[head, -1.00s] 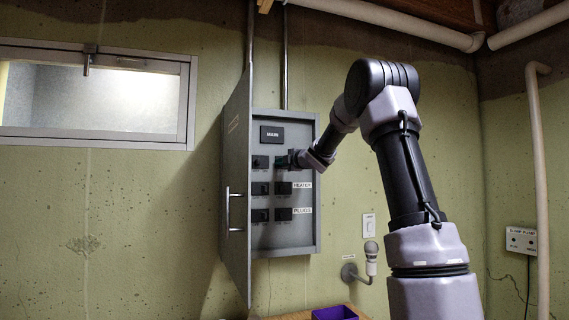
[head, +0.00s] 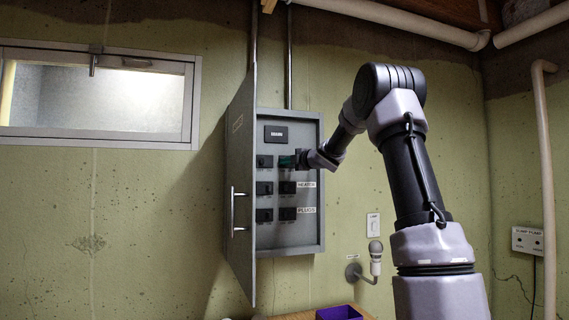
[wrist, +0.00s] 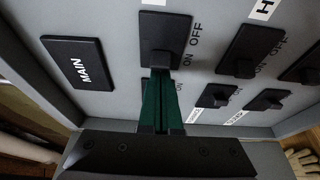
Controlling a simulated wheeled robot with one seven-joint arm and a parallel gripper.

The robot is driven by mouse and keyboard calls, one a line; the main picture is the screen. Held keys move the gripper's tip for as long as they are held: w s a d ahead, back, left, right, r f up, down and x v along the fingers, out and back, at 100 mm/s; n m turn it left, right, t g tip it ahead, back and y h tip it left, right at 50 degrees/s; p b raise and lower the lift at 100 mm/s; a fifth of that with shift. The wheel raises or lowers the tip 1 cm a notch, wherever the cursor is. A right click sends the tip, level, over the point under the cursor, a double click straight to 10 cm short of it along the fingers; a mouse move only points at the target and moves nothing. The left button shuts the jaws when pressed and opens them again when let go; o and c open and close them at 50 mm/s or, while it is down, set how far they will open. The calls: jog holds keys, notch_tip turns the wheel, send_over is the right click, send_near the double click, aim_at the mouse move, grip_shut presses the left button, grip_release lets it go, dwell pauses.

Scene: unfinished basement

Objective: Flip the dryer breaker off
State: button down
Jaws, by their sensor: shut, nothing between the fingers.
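The grey breaker panel (head: 311,232) hangs on the wall with its door (head: 240,190) swung open to the left. The top-right breaker (wrist: 163,33) is a black block with ON and OFF printed beside it; its toggle (wrist: 160,60) sits toward the ON side. Its label is cut off in the wrist view and hidden behind my arm in the head view, so I cannot read it. My gripper (wrist: 160,76) has its green fingers shut and empty, tips at the toggle's ON side; I cannot tell whether they touch. It also shows in the head view (head: 287,161).
The MAIN breaker (head: 276,134) is above. The HEATER breaker (head: 287,188) and PLUGS breaker (head: 287,213) are below, with several others in the left column. A light switch (head: 373,225), a wall fixture (head: 375,258) and a purple container (head: 339,313) lie lower right.

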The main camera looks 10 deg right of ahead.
jog(key=shift+d, duration=0.25)
jog(key=d+n+g+y, duration=0.1)
jog(key=y, duration=0.1)
jog(key=d+n+g+y, duration=0.1)
jog(key=n+g+y, duration=0.1)
jog(key=d+n+g+y, duration=0.1)
jog(key=y, duration=0.1)
jog(key=shift+n, duration=0.4)
